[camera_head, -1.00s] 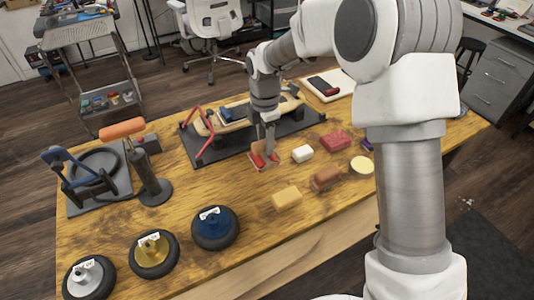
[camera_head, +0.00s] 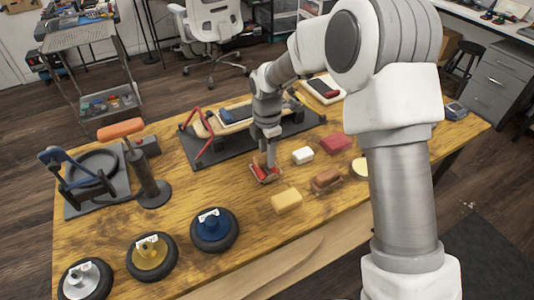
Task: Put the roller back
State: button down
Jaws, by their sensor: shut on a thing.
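My gripper (camera_head: 267,162) points down over the middle of the table, below the board. It is shut on a small reddish-brown thing (camera_head: 261,159), mostly covered by the fingers. I cannot tell for certain whether this is the roller. Red parts show around the fingertips, at or just above a small flat, light-edged tray (camera_head: 267,180). I cannot tell whether the held thing touches the tray.
Right of the gripper are a white block (camera_head: 302,155), a yellow block (camera_head: 286,201), a brown brush-like block (camera_head: 327,180) and a red block (camera_head: 335,142). A long board (camera_head: 237,116) lies behind. Three wheels (camera_head: 214,229) and an orange-handled pump (camera_head: 148,178) are left.

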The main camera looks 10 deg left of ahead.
jog(key=shift+s+f, duration=0.15)
jog(key=shift+f, duration=0.3)
jog(key=shift+c, duration=2.2)
grip_release()
jog(key=shift+f, duration=0.15)
